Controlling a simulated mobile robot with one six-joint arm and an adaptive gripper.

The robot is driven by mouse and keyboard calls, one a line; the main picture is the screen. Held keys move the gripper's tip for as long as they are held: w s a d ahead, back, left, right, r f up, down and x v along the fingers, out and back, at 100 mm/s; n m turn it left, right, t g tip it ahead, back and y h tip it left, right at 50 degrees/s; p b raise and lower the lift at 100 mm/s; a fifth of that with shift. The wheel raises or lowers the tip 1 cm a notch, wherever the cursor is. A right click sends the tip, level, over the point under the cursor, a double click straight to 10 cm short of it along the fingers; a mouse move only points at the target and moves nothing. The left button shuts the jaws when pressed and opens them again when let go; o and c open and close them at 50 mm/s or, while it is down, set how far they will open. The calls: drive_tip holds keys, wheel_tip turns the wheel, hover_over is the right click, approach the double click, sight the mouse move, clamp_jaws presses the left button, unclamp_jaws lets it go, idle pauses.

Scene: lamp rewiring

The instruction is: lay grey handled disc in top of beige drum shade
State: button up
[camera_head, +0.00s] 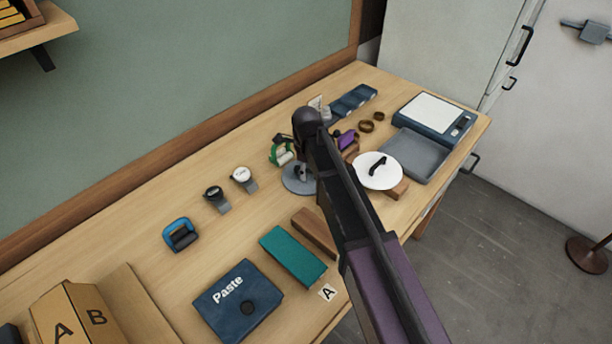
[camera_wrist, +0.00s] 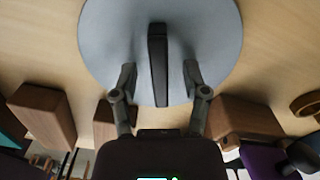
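The grey disc (camera_wrist: 105,45) with an upright black handle (camera_wrist: 158,70) fills the top middle of the wrist view. In the head view the grey disc (camera_head: 294,183) lies on the bench, partly hidden behind my arm. My gripper (camera_wrist: 160,75) is open over the disc, one finger on each side of the handle. A gap shows between each finger and the handle. I see no beige drum shade in either view.
A white disc (camera_head: 372,180) with a black handle sits on a wooden block to the right. Wooden blocks flank my gripper (camera_wrist: 45,112) (camera_wrist: 240,115). A teal block (camera_head: 292,255), blue Paste box (camera_head: 237,300), grey tray (camera_head: 417,155) and scale (camera_head: 433,112) stand around.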

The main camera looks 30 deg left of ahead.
clamp_jaws()
drive_tip(key=shift+r, duration=0.15)
wheel_tip(320, 180, up, 10)
drive_tip(key=p, duration=1)
idle(1.5)
drive_tip(key=w+d+r+m+p, duration=0.1)
drive_tip(key=w+d+r+p, duration=0.1)
drive_tip(key=w+r+p, duration=0.4)
drive_tip(key=w+d+r+m+p, duration=0.2)
drive_tip(key=w+d+r+p, duration=0.1)
drive_tip(key=w+r+p, duration=0.3)
drive_tip(key=shift+w+d+r+m+p, duration=0.3)
drive_tip(key=shift+d+r+p, duration=0.05)
drive_tip(key=shift+r+p, duration=0.7)
drive_tip(key=shift+s+f, duration=0.15)
